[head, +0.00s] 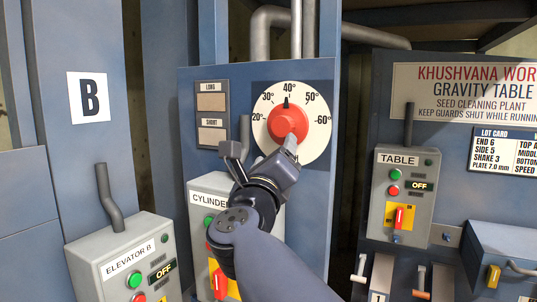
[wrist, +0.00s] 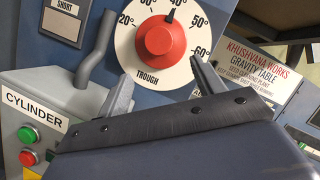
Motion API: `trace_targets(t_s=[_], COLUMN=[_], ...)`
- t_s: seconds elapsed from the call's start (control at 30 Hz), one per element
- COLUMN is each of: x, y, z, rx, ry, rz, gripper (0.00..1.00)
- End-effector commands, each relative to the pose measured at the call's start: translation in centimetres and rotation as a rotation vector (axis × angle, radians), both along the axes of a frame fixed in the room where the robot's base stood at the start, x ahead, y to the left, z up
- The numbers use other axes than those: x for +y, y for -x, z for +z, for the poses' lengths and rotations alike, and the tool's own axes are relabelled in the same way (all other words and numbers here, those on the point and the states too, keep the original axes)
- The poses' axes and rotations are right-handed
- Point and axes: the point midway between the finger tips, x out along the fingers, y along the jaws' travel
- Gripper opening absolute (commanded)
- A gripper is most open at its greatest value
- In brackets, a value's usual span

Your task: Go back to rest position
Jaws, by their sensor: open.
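My gripper (head: 262,147) is raised in front of the cylinder panel, with its fingers apart and nothing between them. In the wrist view my gripper (wrist: 162,88) also shows open, its two fingertips on either side below the dial. The red knob (head: 288,121) sits on a white trough dial (head: 318,138), its pointer at about 40°. In the wrist view the red knob (wrist: 166,38) stands clear beyond the fingertips. In the head view one finger overlaps the lower edge of the knob; contact cannot be told there.
The cylinder box (head: 200,195) is partly hidden behind my arm. The elevator B box (head: 110,262) stands at lower left, the table box (head: 400,200) at right. Grey pipes rise from the boxes. Handles (head: 420,280) stick out at lower right. A dark gap separates the panels.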

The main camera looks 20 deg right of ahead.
Motion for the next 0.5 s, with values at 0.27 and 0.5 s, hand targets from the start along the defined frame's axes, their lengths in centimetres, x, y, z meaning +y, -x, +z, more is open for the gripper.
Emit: trace_targets(t_s=[0.27, 0.5], x=[-0.1, -1.4], y=[-0.1, -1.9], z=[0.1, 0.9], rx=[0.001, 0.003], ry=[0.001, 0.001], rz=[0.000, -0.004], gripper=[0.64, 0.64])
